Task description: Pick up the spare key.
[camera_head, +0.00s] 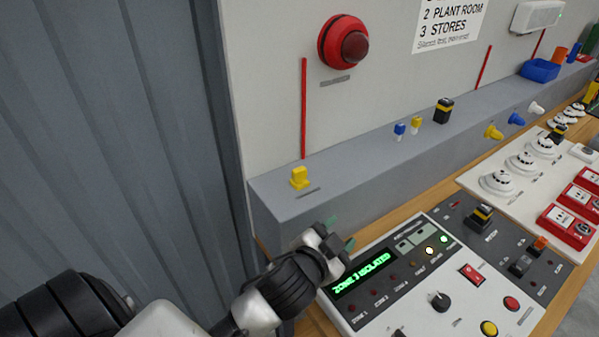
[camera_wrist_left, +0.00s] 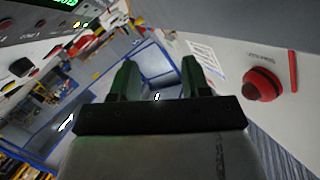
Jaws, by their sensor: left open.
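A yellow key-like piece (camera_head: 300,178) stands on the left end of the grey ledge, beside a small label too small to read. Further right on the ledge are a small blue-headed piece (camera_head: 400,129) and a small yellow-headed piece (camera_head: 416,122), both key-like. I cannot tell from the labels which is the spare key. My left gripper (camera_head: 341,232) is in front of the ledge, above the left edge of the control panel, to the right of and nearer than the yellow piece. In the left wrist view its jaws (camera_wrist_left: 158,78) are apart with nothing between them. My right gripper is not in view.
The control panel (camera_head: 456,304) with a "ZONE 3 ISOLATED" display lies just below the gripper. A black-and-yellow block (camera_head: 443,110) and a blue bin (camera_head: 540,70) stand on the ledge (camera_head: 350,158). A red beacon (camera_head: 344,42) is on the wall. The ledge between the yellow piece and the blue-headed piece is clear.

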